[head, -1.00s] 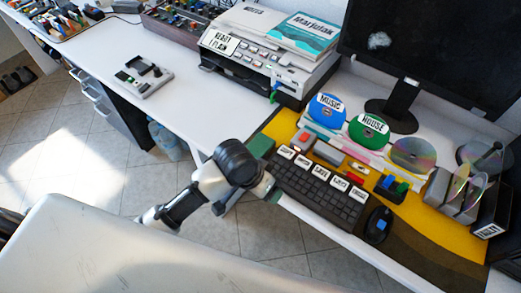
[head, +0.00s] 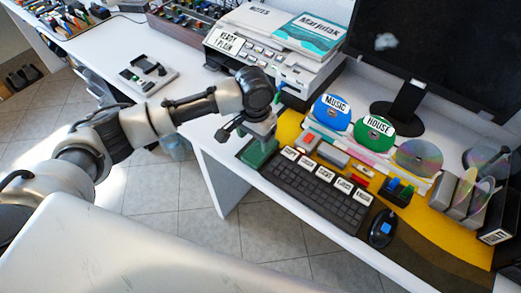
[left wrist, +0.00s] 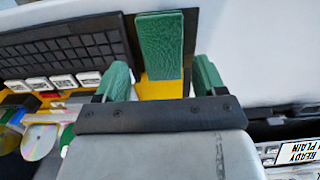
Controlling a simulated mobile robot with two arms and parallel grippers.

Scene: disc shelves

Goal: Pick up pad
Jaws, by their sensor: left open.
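The pad is a green textured rectangular block. In the head view the pad (head: 258,157) lies on the desk by the near left end of the black keyboard (head: 318,192), partly hidden by my gripper. My left gripper (head: 262,138) is above the pad, pointing down. In the left wrist view the pad (left wrist: 160,46) is upper centre, beyond the gap between the two green-tipped fingers. The left gripper (left wrist: 161,80) is open, with nothing between its fingers. I cannot tell the height left above the pad. My right gripper is in neither view.
The printer (head: 275,60) stands behind the gripper, with the monitor (head: 440,45) to its right. The white desk left of the pad has free room.

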